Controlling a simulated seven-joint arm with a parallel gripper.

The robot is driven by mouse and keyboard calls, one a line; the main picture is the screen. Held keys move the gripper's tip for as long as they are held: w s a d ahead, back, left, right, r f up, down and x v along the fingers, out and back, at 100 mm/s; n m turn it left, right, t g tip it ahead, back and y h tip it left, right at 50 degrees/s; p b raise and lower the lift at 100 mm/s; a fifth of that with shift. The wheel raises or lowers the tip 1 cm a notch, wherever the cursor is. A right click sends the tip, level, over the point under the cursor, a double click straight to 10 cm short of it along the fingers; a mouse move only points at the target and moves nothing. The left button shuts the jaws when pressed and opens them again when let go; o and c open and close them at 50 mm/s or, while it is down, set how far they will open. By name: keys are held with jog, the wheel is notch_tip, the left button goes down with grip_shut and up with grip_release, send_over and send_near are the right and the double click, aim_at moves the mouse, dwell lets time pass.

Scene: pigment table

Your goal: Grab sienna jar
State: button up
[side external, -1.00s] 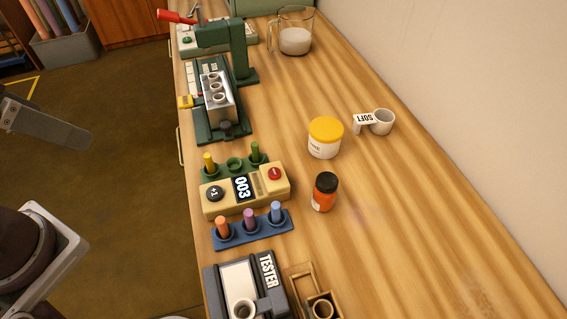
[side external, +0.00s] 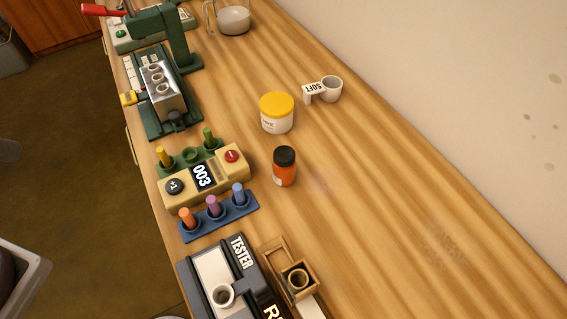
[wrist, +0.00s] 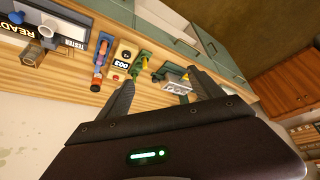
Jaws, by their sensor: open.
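An orange-red jar with a black lid (side external: 284,168), the likely sienna jar, stands upright on the wooden bench. Its label is too small to read. In the wrist view, a small orange shape (wrist: 97,83) beside the blue rack may be this jar. My gripper (wrist: 161,76) shows in the wrist view with its two fingers spread apart and nothing between them. It is well away from the jar. The side view shows no fingers.
A white jar with a yellow lid (side external: 277,113) stands just behind the orange jar. A counter box (side external: 203,177), a blue peg rack (side external: 217,217) and a tester (side external: 225,275) lie to its left. The bench to its right is clear.

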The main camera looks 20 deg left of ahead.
aim_at(274, 160)
jog(key=shift+c, duration=1)
